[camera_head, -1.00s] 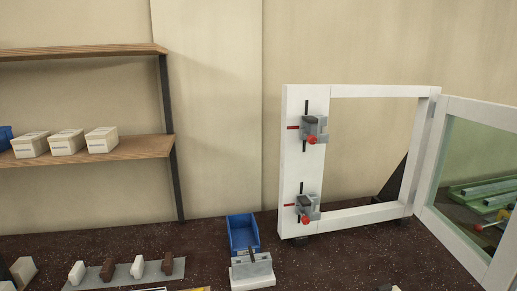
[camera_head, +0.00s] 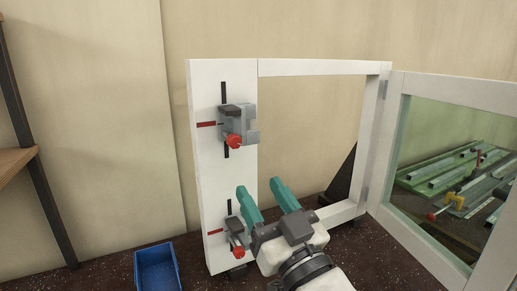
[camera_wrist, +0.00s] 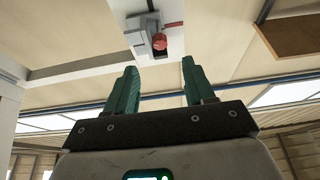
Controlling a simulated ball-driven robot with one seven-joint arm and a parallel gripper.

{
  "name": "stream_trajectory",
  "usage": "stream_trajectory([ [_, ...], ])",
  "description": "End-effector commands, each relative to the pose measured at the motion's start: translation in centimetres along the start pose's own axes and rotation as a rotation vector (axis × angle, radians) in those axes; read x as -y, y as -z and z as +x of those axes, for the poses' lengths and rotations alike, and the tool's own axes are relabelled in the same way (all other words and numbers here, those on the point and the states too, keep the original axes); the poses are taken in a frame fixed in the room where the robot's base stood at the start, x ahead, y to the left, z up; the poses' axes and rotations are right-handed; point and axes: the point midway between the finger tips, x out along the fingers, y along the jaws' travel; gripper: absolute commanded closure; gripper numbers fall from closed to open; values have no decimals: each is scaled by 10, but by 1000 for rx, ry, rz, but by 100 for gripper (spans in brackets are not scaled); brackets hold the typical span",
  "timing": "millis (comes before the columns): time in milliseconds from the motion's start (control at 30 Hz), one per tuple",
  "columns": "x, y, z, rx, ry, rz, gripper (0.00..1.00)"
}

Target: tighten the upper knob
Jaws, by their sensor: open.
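The upper knob (camera_head: 234,142) is a red knob on the front of the grey upper clamp (camera_head: 239,122), fixed to the white post (camera_head: 207,165) of a frame. The lower clamp (camera_head: 235,227) also has a red knob (camera_head: 237,252). My gripper (camera_head: 259,187) has two teal fingers, open and empty, pointing up. It is right of the post, below the upper knob and apart from it. In the wrist view, a red knob (camera_wrist: 160,41) on a grey clamp shows beyond the open fingers (camera_wrist: 158,66); I cannot tell for certain which clamp.
A hinged glazed panel (camera_head: 413,225) stands open at the right. A blue bin (camera_head: 158,268) sits on the dark bench left of the post. A shelf upright (camera_head: 38,150) is at the far left. The space left of the upper clamp is clear.

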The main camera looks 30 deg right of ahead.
Motion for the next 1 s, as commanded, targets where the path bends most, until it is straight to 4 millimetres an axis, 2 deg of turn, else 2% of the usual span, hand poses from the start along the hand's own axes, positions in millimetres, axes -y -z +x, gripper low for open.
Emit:
stream_trajectory([
  [167,1,8,13,-15,-1,5,46],
  [500,0,10,70,-11,-2,6,46],
  [700,0,7,96,-11,0,5,46],
  [1000,1,4,108,-11,2,2,46],
])
